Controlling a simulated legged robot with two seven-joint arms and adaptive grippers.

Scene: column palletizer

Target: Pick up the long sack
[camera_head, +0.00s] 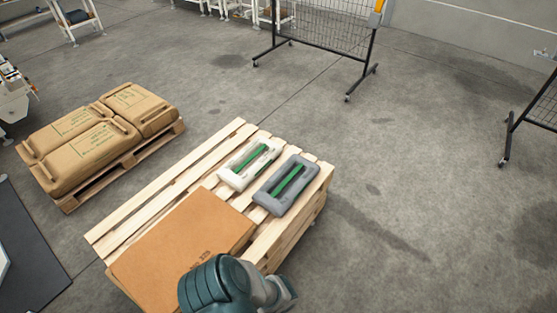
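Several tan sacks with green print lie on a small wooden pallet (90,188) at the left. One long tan sack (80,160) lies along its front, another (60,128) lies behind it, and a third (140,105) is at the right end. On the nearer wooden pallet (165,190) lie a white pack (232,176) and a grey pack (297,197), each with a green strip. I cannot tell which of these is the long sack. A teal and grey part of my arm shows at the bottom centre. Neither gripper's fingers are in view.
A flat brown cardboard box (185,250) covers the near part of the closer pallet. A dark mat (30,255) lies at the left edge. Wheeled mesh fences (325,25) stand at the back and right (545,105). The grey floor (430,200) at the right is clear.

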